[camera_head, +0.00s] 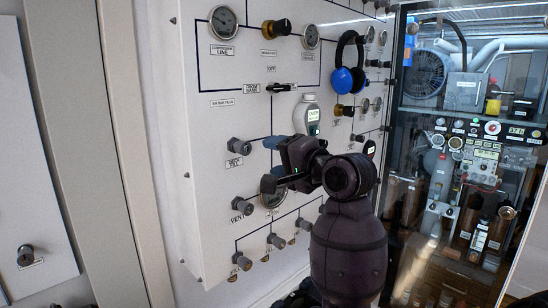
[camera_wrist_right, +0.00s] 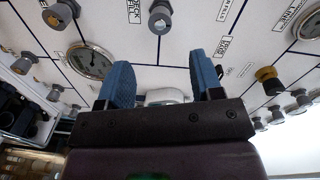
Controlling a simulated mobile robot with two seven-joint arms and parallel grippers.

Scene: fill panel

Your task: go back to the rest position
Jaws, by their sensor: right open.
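My right gripper (camera_head: 270,163) is open and empty in front of the white fill panel (camera_head: 212,150). Its two blue finger pads also show in the wrist view (camera_wrist_right: 162,74), spread apart with panel behind them. The arm comes up from the bottom of the head view and hides part of the panel's lower right. A round gauge (camera_head: 273,197) sits just behind the lower finger. My left gripper is not in view.
Blue-and-black ear defenders (camera_head: 343,79) hang higher on the panel. A glass-fronted compressor cabinet (camera_head: 465,140) stands at right. A pale wall post (camera_head: 95,130) is at left.

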